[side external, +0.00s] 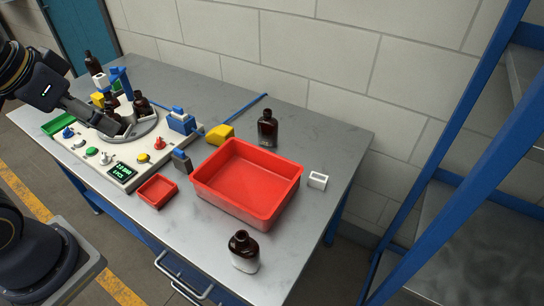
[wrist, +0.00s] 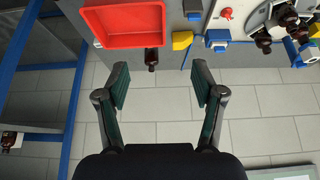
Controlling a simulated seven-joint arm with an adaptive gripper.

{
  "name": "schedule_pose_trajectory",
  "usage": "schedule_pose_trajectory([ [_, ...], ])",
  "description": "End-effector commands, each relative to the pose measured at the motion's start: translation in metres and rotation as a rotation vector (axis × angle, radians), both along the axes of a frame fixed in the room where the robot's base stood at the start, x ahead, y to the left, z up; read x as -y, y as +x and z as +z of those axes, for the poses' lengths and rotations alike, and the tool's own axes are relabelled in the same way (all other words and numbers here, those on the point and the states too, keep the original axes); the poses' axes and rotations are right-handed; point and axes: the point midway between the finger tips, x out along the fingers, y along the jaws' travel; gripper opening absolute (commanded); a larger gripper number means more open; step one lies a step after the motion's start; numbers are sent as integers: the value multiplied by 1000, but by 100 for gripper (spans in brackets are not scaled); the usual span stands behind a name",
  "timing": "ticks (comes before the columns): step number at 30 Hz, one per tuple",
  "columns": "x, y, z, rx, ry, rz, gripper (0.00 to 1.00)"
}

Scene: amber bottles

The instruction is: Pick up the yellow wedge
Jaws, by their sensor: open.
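The yellow wedge (side external: 219,134) lies on the grey table, just behind the large red bin's left corner. In the wrist view the wedge (wrist: 182,40) shows beside the red bin, beyond and between the open fingers. My gripper (side external: 112,127) is at the left in the side view, over the white machine near its round plate and amber bottles, well left of the wedge. In the wrist view my gripper (wrist: 159,80) has its fingers spread, with nothing between them.
The large red bin (side external: 243,207) stands mid-table, with a small red tray (side external: 157,191) to its left. Amber bottles stand behind it (side external: 267,128) and in front of it (side external: 243,251). The white machine (side external: 80,151) has blue parts (side external: 181,121). A white block (side external: 317,180) lies right of the bin.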

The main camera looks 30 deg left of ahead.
Motion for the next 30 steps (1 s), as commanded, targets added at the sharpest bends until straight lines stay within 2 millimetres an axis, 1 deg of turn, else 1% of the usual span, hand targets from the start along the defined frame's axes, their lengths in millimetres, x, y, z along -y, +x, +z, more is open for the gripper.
schedule_pose_trajectory([
  [1,0,0,0,0,0,0,76],
  [3,0,0,0,0,0,0,84],
  [4,0,0,0,0,0,0,85],
  [14,0,0,0,0,10,-19,85],
  [17,0,-2,-1,-10,51,-95,85],
  [18,0,-2,2,-9,78,-144,85],
  [20,-1,4,17,15,132,-231,85],
  [21,-1,10,30,31,175,-297,85],
  [23,-2,23,49,39,243,-402,85],
  [24,-2,34,61,36,288,-473,85],
  [26,-3,53,77,25,352,-575,85],
  [27,-4,66,85,13,390,-641,85],
  [29,-6,88,96,-5,441,-733,85],
  [30,-7,103,101,-21,472,-794,85],
])
